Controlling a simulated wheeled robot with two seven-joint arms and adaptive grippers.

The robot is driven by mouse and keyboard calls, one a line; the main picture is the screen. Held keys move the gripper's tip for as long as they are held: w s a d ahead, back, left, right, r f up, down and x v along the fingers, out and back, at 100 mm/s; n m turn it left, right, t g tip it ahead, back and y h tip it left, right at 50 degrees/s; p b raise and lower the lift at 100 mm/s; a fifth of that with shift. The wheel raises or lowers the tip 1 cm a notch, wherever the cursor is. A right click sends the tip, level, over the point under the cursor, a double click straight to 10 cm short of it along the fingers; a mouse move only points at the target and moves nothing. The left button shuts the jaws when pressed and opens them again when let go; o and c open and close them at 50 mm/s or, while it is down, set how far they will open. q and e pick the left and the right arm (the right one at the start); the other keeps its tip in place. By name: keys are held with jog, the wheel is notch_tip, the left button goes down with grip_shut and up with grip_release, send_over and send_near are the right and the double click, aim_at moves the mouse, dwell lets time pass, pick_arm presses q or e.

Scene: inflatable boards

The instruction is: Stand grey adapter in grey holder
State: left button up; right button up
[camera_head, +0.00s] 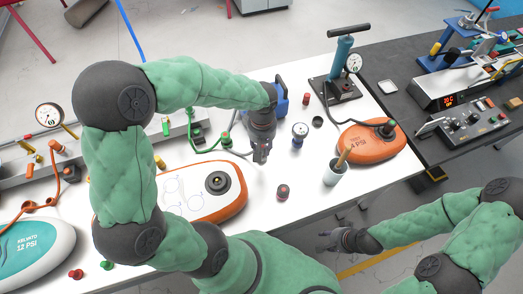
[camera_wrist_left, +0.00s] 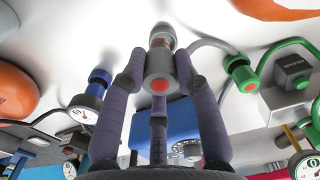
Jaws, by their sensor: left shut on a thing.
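My left gripper (camera_head: 261,155) points down over the white bench, right of the orange-rimmed board. In the left wrist view its fingers (camera_wrist_left: 160,80) are closed around the grey adapter (camera_wrist_left: 159,62), a short grey cylinder with a red disc on its near end. In the head view the fingers mostly hide the adapter. I cannot tell the grey holder for sure; a small dark round cup (camera_head: 317,121) stands to the right of the left gripper. My right gripper (camera_head: 335,240) is low at the right, off the bench's front edge and apart from everything; its finger opening is unclear.
An orange-rimmed board (camera_head: 205,203) lies left of the left gripper. A red-topped fitting (camera_head: 283,192), a gauge (camera_head: 300,131) and a white cup with a brush (camera_head: 336,173) stand nearby. A hand pump (camera_head: 340,70) and an orange board (camera_head: 372,140) are further right.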

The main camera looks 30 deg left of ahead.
aim_at(262, 149)
pick_arm(q)
jog(key=shift+w+a+f, duration=0.25)
jog(key=shift+w+f, duration=0.15)
jog(key=shift+f, duration=0.2)
jog(key=shift+w+a+f, duration=0.25)
jog(key=shift+w+f, duration=0.1)
jog(key=shift+f, duration=0.2)
jog(key=shift+w+a+f+b, duration=0.1)
jog(key=shift+w+f+b, duration=0.1)
jog(key=shift+f+b, duration=1.1)
jog(key=shift+f+p, duration=0.35)
jog(key=shift+f, duration=0.1)
jog(key=shift+f, duration=0.15)
jog(key=o, duration=1.1)
jog(key=shift+c, duration=0.2)
jog(key=shift+r, duration=0.2)
